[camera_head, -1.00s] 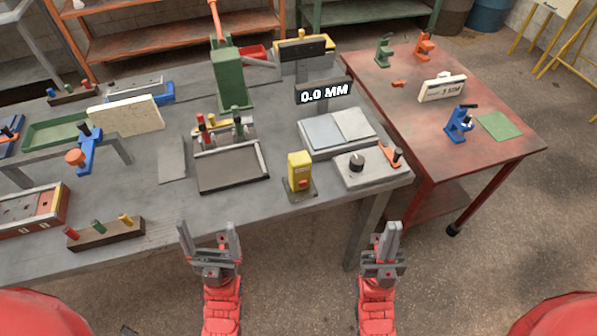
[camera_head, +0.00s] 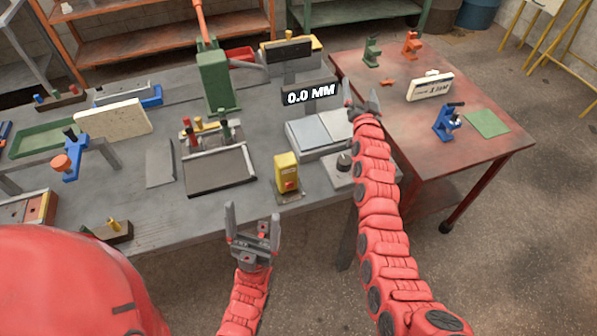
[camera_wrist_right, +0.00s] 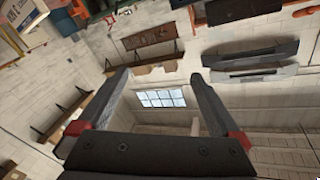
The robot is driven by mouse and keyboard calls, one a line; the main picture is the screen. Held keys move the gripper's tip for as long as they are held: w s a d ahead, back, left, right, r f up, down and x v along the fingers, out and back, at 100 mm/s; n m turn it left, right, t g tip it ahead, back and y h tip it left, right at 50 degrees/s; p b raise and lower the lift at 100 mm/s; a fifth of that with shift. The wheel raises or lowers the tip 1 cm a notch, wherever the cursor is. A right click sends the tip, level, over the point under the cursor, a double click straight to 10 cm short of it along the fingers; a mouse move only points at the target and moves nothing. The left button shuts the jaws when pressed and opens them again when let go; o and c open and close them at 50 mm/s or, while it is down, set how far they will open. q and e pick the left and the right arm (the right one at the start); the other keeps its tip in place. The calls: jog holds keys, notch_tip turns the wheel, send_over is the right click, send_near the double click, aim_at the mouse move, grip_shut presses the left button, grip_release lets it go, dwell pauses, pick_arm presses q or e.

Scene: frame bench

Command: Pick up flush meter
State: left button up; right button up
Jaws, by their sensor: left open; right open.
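No thing in view is clearly marked as the flush meter. A dark readout reading "0.0 MM" (camera_head: 311,95) stands on the grey bench behind a pair of pale plates (camera_head: 311,130). My right gripper (camera_head: 361,92) is open just right of the readout in the head view, near the gap between bench and red table. Its height above them is hard to judge. In the right wrist view, my right gripper (camera_wrist_right: 161,75) has nothing between its fingers. My left gripper (camera_head: 252,212) is open and empty in front of the bench's near edge.
A yellow box with a red button (camera_head: 287,172) and a dark-floored tray (camera_head: 219,170) sit on the bench. The red table (camera_head: 455,145) holds a white labelled block (camera_head: 430,87), a blue clamp (camera_head: 446,122) and a green mat (camera_head: 488,123). Its front right is bare.

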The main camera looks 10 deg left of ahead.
jog(key=s+a+r+n+g+y, duration=0.1)
jog(key=s+a+n+g+y, duration=0.15)
jog(key=a+g, duration=0.45)
jog(key=s+a+r+n+g+y, duration=0.1)
jog(key=s+a+r+n+g, duration=0.15)
jog(key=a, duration=0.95)
notch_tip(320, 180, up, 4)
jog(key=n+g+h, duration=0.4)
jog(key=g+h, duration=0.4)
jog(key=g, duration=0.1)
send_over(287, 160)
jog(key=shift+t, duration=0.25)
notch_tip(287, 160, down, 11)
jog(key=shift+s+r+p, duration=0.1)
jog(key=shift+s+p, duration=0.05)
jog(key=shift+p, duration=1.05)
jog(key=shift+f, duration=0.6)
jog(key=f+p, duration=0.1)
jog(key=f, duration=0.1)
jog(key=f+p, duration=0.2)
jog(key=f, duration=0.1)
jog(key=shift+w+a, duration=0.15)
jog(key=shift+w, duration=0.05)
jog(key=shift+f, duration=0.2)
jog(key=c, duration=1.6)
